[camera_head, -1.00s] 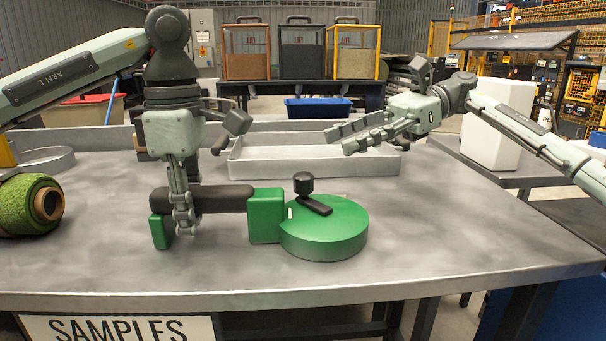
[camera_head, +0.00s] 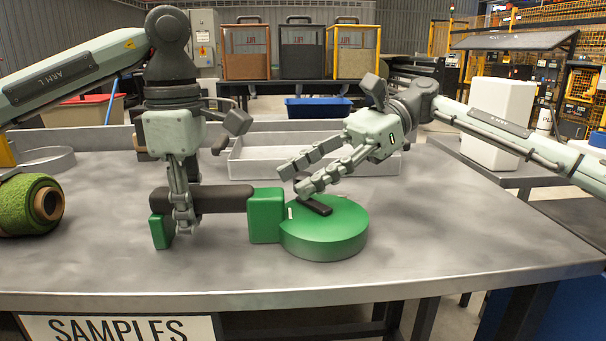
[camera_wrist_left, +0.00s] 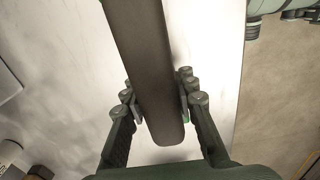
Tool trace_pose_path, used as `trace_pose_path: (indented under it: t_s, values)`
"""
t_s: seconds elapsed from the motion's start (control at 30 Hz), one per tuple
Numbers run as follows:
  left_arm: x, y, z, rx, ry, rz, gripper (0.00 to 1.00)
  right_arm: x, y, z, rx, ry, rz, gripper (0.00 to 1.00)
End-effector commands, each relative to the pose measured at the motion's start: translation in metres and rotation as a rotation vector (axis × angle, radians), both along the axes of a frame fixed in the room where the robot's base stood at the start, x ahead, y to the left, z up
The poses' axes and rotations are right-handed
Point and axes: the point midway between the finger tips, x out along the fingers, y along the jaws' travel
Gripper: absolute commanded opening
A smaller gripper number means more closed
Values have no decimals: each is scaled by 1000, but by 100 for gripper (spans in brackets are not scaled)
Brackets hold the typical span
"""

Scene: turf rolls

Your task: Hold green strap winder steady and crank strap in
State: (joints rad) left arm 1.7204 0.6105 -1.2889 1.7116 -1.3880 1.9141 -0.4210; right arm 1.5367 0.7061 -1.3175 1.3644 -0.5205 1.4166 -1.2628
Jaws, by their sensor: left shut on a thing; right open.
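The green strap winder (camera_head: 325,236) lies on the metal table, with a round drum at right and a dark handle (camera_head: 222,199) at left. My left gripper (camera_head: 182,218) is shut on that handle from above. In the left wrist view the dark handle (camera_wrist_left: 146,70) runs between the two fingers (camera_wrist_left: 160,105). The black crank arm (camera_head: 316,207) lies on top of the drum. My right gripper (camera_head: 297,180) is open, its fingers over the crank's knob end. The knob is hidden behind the fingers, and I cannot tell whether they touch it.
A green turf roll (camera_head: 22,205) lies at the table's left. A shallow grey tray (camera_head: 250,170) stands behind the winder, and a white block (camera_head: 497,122) stands on a side table at right. The table front and right side are clear.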

Motion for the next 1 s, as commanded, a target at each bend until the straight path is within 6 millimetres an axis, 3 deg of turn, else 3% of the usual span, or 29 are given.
trace_pose_path:
  t_s: [0.33, 0.7, 1.0]
  values:
    - [1, 1, -3, 4, 3, 3, 0, -1, 4, -2, 0, -1, -1, 44]
    - [1, 1, -3, 3, 3, 3, 0, -1, 3, -2, 0, 0, -1, 0]
    - [1, 1, -2, 3, 3, 3, 0, -1, 2, -3, -1, 1, -31, 0]
